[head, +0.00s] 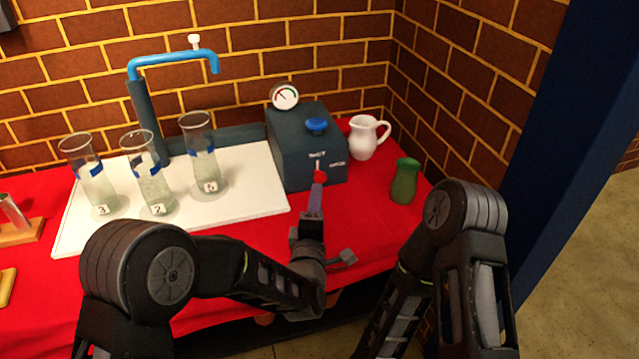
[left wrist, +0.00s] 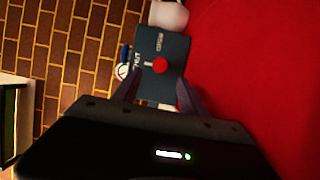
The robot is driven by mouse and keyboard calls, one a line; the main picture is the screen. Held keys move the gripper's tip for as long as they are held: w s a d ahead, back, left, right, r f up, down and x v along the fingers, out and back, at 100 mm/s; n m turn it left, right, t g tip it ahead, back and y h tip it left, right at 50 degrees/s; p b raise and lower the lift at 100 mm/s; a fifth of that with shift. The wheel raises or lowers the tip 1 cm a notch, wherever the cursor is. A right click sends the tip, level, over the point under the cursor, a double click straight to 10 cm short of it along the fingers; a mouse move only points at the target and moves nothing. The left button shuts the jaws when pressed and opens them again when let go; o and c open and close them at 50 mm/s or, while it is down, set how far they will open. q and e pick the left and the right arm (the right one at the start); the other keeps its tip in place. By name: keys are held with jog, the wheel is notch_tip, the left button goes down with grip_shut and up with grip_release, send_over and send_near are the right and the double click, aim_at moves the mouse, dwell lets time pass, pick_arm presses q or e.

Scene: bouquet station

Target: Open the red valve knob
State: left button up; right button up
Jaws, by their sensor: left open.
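The red valve knob (head: 320,176) is on the front face of a dark blue-grey box (head: 290,152). It also shows in the left wrist view (left wrist: 160,65). A small white mark beside the knob is on the side of the SHUT label (head: 317,155); the OPEN label (head: 337,163) is to its right. My left gripper (head: 317,192) is in front of the knob, pointing at it. In the left wrist view its fingers (left wrist: 158,88) are apart, with the knob in line beyond the gap and nothing between them. My right arm is at the right; its gripper is out of view.
A blue knob (head: 317,126) and a gauge (head: 285,96) top the box. A white pitcher (head: 363,138) and a green vase (head: 404,182) stand to its right. Several glass cylinders (head: 152,178) stand on a white board (head: 250,190) under a blue pipe (head: 170,57).

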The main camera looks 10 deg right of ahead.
aim_at(320, 180)
pick_arm(q)
jog(key=x, duration=0.7)
jog(key=shift+p, duration=0.3)
grip_shut()
